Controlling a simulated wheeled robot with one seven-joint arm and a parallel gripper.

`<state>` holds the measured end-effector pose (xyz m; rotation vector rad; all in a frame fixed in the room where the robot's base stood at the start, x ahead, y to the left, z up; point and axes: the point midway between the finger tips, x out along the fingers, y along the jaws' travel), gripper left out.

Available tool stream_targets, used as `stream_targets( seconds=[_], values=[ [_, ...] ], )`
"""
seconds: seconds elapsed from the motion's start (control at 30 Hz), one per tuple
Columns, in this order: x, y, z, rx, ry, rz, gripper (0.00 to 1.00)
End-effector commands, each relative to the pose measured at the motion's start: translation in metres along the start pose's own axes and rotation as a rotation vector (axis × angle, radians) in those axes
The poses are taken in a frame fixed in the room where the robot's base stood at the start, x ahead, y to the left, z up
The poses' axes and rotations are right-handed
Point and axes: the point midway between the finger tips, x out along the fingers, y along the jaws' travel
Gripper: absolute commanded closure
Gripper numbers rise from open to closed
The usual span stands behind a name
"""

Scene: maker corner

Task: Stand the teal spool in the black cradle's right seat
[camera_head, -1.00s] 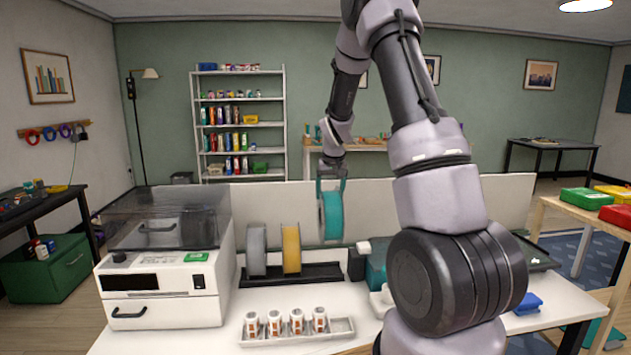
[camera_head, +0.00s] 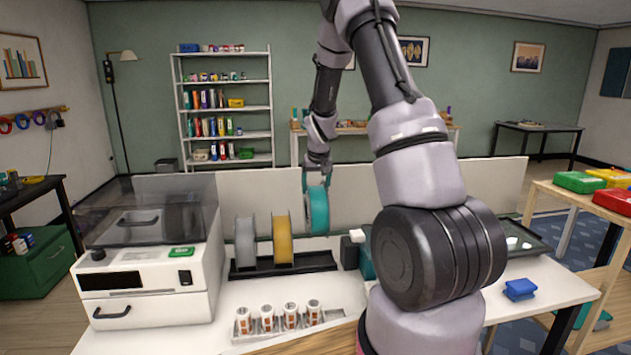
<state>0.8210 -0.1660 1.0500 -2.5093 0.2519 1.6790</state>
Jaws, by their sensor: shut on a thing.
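The teal spool (camera_head: 318,209) hangs upright in my gripper (camera_head: 317,184), which is shut on it near its top. The black cradle (camera_head: 246,271) lies on the white worktop, with a grey spool (camera_head: 245,242) in its left seat and a yellow spool (camera_head: 283,238) in the middle. The cradle's right part (camera_head: 318,260) is bare. The teal spool is above and behind this bare part in the picture; its lower edge appears apart from the cradle. The exact gap in depth is hard to tell.
A white machine with a clear lid (camera_head: 150,260) stands left of the cradle. A tray (camera_head: 345,318) of several small jars lies in front. A black and teal item (camera_head: 357,254) stands close right of the cradle, partly behind my arm. A blue block (camera_head: 520,289) lies further right.

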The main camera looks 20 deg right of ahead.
Motion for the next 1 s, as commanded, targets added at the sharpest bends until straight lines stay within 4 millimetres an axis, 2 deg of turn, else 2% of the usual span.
stream_targets(
  seconds=[1.0],
  values=[
    [0.076, 0.0, 0.03, -0.001, 0.003, 0.0, 1.0]
  ],
)
